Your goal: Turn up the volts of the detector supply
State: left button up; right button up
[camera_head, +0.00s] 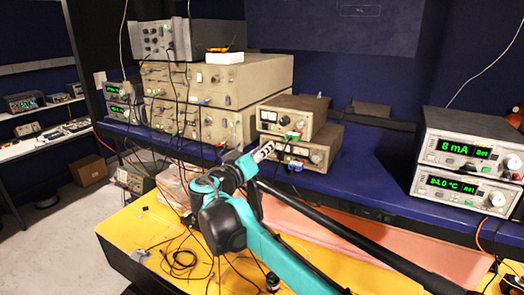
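Two small beige units with dial meters and knobs stand stacked on the blue shelf in the middle: an upper one (291,115) and a lower one (322,146). No label is readable, so I cannot tell which unit is the detector supply. My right arm reaches in from the lower right. My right gripper (265,151) is in front of the left side of the lower unit, close to its front panel. Its fingertips are small here; I cannot tell whether they touch a knob or are open. The gripper hides part of that panel. My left gripper is not in view.
Larger beige rack units (218,78) with cables stand to the left. Two grey units with green displays (460,149) reading 8 mA and about 24.0 °C stand at the right. Loose black cables (180,262) lie on the yellow surface (133,225) below. The blue shelf (375,172) is clear between the stacks.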

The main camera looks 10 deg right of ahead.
jog(key=shift+o, duration=0.6)
jog(key=shift+r, duration=0.1)
jog(key=v, duration=1.2)
jog(key=s+d+f+g+y+b, duration=0.1)
jog(key=s+d+f+g+b, duration=0.3)
jog(key=f, duration=0.6)
jog(key=s+d+f+y+b, duration=0.1)
jog(key=s+d+f+b, duration=0.1)
jog(key=d+f+b, duration=0.6)
jog(key=s+d+f+g+y+b, duration=0.2)
jog(key=s+d+f, duration=0.15)
jog(key=f, duration=0.85)
jog(key=s+f+y+b, duration=0.2)
jog(key=s+f+b, duration=0.2)
jog(key=f, duration=0.6)
jog(key=s+f+g+y+b, duration=0.1)
jog(key=s+f+y+b, duration=0.1)
jog(key=s+f+b, duration=0.3)
jog(key=s+d+f+y+b, duration=0.1)
jog(key=s+f+b, duration=0.3)
jog(key=f, duration=1)
jog(key=shift+s+f+g+y+b, duration=0.35)
jog(key=shift+y+b, duration=0.15)
jog(key=shift+b, duration=0.3)
